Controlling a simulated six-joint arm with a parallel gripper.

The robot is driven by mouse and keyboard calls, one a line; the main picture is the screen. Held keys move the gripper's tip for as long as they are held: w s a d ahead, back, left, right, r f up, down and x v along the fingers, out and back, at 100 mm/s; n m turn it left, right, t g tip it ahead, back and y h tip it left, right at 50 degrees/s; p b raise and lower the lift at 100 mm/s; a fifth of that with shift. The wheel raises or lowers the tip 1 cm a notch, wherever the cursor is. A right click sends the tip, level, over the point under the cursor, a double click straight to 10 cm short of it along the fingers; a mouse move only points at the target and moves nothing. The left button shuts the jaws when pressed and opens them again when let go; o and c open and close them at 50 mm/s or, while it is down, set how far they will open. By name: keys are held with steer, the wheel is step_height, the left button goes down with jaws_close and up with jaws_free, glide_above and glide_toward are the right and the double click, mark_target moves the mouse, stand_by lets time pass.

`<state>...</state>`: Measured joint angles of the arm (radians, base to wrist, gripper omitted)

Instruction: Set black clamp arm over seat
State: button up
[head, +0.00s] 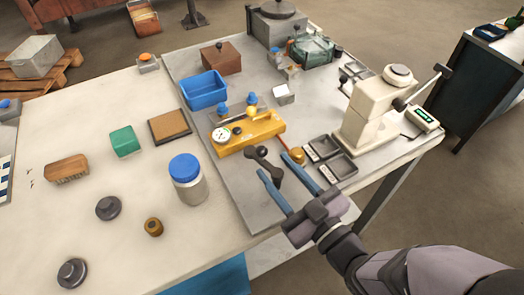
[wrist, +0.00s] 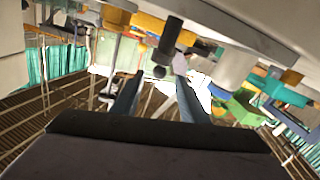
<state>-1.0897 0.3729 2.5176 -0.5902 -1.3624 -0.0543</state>
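The black clamp arm (head: 268,166) is a dark lever with rounded knobs at the front of a yellow fixture (head: 248,134) with a round dial gauge. A small brass-coloured round part (head: 297,156) is to its right; I cannot tell whether it is the seat. My gripper (head: 273,164) has two blue fingers spread apart, with the clamp arm's near end between or just beyond the tips. Contact cannot be told.
A cream press-like instrument (head: 372,112) and dark trays (head: 330,157) stand to the right. A blue bin (head: 204,91) is behind the fixture. A blue-lidded jar (head: 187,181) stands to the left. The grey plate (head: 240,198) is bare at its front left.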

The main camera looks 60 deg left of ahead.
mark_target(262, 152)
steer(key=shift+s+a+p, duration=0.15)
steer(key=shift+a+p, duration=0.2)
steer(key=shift+a, duration=1.35)
steer(key=shift+s+a+p, duration=0.15)
steer(key=shift+a+p, duration=0.15)
steer(key=shift+a, duration=1.4)
jaws_close()
